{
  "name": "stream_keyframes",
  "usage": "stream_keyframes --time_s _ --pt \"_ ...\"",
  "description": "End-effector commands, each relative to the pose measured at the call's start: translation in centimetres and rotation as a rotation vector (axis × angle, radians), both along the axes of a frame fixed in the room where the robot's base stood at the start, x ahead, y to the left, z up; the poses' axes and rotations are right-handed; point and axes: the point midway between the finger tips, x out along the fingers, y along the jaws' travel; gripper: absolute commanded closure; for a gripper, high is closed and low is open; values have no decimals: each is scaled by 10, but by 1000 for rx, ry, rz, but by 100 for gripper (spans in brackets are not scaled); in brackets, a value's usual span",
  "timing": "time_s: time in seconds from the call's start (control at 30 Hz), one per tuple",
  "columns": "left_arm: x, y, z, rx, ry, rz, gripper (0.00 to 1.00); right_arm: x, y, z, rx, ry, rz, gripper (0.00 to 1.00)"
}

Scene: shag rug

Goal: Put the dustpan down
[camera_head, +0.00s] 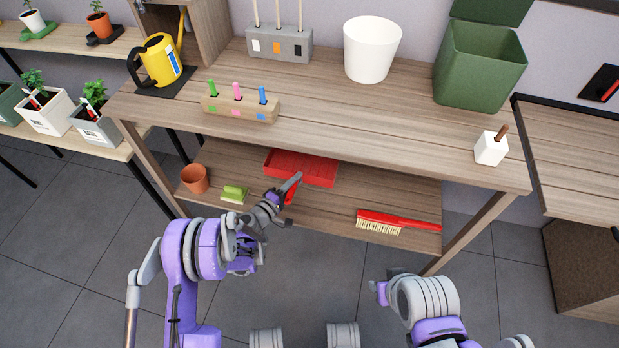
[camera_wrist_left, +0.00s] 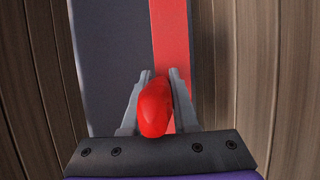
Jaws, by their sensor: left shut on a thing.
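The red dustpan shows in the head view as a flat, ridged red pan (camera_head: 303,168) at the lower shelf's back edge. My left gripper (camera_head: 292,187) is in front of it, between the tabletop and the lower shelf. It is shut on the dustpan's red handle, whose rounded end (camera_wrist_left: 155,108) sits between the two fingers in the left wrist view. A red strip of the dustpan (camera_wrist_left: 170,40) runs on beyond the fingers. I cannot tell whether the pan touches the shelf.
Bare shelf lies between the two brushes. The tabletop (camera_head: 380,125) is above, and a table leg (camera_head: 470,232) stands at the right.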

Motion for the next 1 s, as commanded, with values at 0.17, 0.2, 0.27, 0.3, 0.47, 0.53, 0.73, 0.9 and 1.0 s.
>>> stream_keyframes --time_s 0.17,0.2,0.27,0.3,0.47,0.53,0.73,0.9,1.0 --pt "0 0 -37 0 0 0 100 2 0 -10 0 1 0 59" --pt "0 0 -43 0 0 0 100 2 0 -12 0 1 0 59" --pt "0 0 -50 0 0 0 100 2 0 -13 0 1 0 59" --pt "0 0 -53 0 0 0 100 2 0 -13 0 1 0 59" --pt "0 0 -65 0 0 0 100 3 0 -15 0 1 0 59" --pt "0 0 -75 0 0 0 100 3 0 -17 0 0 0 59" --pt "0 0 -94 0 0 0 100 4 0 -20 0 -1 0 59" --pt "0 0 -93 0 0 0 100 4 0 -20 0 0 0 59" --pt "0 0 -95 0 0 0 100 4 0 -20 0 0 0 59"
